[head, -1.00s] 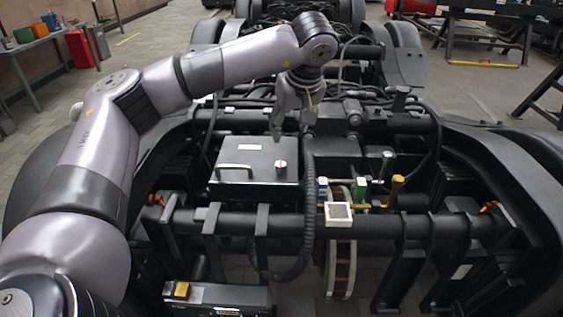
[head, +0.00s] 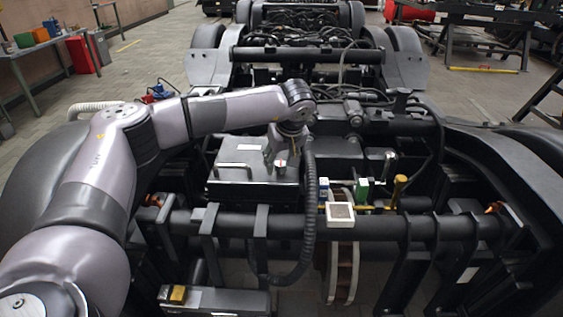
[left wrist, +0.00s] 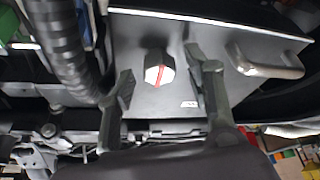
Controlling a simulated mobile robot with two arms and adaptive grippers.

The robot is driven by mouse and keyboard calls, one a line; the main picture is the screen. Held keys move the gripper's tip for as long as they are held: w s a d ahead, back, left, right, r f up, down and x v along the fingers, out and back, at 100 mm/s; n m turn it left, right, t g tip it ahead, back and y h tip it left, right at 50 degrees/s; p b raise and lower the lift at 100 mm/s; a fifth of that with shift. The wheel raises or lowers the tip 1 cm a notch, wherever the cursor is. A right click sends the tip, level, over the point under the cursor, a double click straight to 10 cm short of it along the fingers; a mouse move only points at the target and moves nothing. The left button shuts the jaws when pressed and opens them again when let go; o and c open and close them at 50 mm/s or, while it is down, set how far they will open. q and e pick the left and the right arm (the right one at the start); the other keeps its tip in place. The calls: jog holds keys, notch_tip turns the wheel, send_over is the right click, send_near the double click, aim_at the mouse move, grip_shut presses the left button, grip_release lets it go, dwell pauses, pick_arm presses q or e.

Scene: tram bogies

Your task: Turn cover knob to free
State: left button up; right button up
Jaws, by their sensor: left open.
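The cover (head: 240,182) is a dark flat box lid on the bogie, with a metal bar handle (head: 235,168) at its left. The cover knob (head: 281,164) is light with a red stripe, near the lid's right side. In the left wrist view the knob (left wrist: 158,69) shows between and a little beyond the fingers, its red line slightly tilted. My left gripper (head: 276,155) is over the lid, at the knob. In the left wrist view my left gripper (left wrist: 158,88) is open, a finger on each side of the knob, with gaps. My right gripper is out of view.
A thick black corrugated hose (head: 311,205) runs close to the right of the lid. A white square-topped piece (head: 340,213), a green block (head: 362,189) and a yellow handle (head: 398,188) stand further right. A dark crossbar (head: 290,226) lies in front.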

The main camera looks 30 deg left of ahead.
pick_arm(q)
jog(key=shift+c, duration=0.3)
grip_shut()
dwell(0.4)
